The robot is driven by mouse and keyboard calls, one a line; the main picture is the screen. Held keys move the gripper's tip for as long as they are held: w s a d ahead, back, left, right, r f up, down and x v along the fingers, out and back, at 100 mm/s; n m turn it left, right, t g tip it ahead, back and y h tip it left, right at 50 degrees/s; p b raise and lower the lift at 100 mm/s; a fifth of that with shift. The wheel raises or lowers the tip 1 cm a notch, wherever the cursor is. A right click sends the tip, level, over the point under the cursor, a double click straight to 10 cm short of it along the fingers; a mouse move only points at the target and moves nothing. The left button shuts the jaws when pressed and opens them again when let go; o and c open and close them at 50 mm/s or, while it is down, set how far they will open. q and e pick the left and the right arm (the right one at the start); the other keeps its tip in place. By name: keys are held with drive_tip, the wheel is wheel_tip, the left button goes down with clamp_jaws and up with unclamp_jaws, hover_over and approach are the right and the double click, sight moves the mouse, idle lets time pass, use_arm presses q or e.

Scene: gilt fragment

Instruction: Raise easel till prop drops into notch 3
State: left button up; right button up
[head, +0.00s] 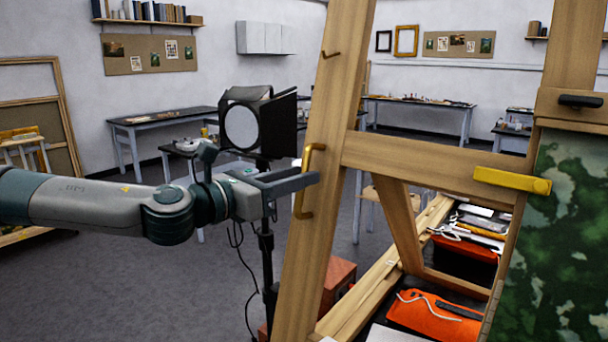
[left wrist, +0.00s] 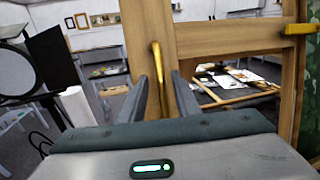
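The wooden easel (head: 325,150) fills the middle and right of the head view. A yellow D-shaped handle (head: 298,205) sits on its left upright and also shows in the left wrist view (left wrist: 157,62). My left gripper (head: 312,180) is at this handle. In the left wrist view its two grey fingers (left wrist: 163,90) stand apart, one on each side of the handle, with gaps visible. A yellow bar (head: 512,180) lies at the crossbar's right end. A green mottled painting (head: 565,240) is at the right. I cannot make out the prop or numbered notches. My right gripper is not in view.
A black studio lamp (head: 258,122) on a stand is just behind my left gripper. Orange-red cases (head: 435,318) and tools lie behind the easel's lower part. Work tables (head: 165,118) stand farther back. Grey floor at left is largely open.

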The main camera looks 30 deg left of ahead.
use_arm(q)
drive_tip(key=shift+x, duration=0.9)
clamp_jaws()
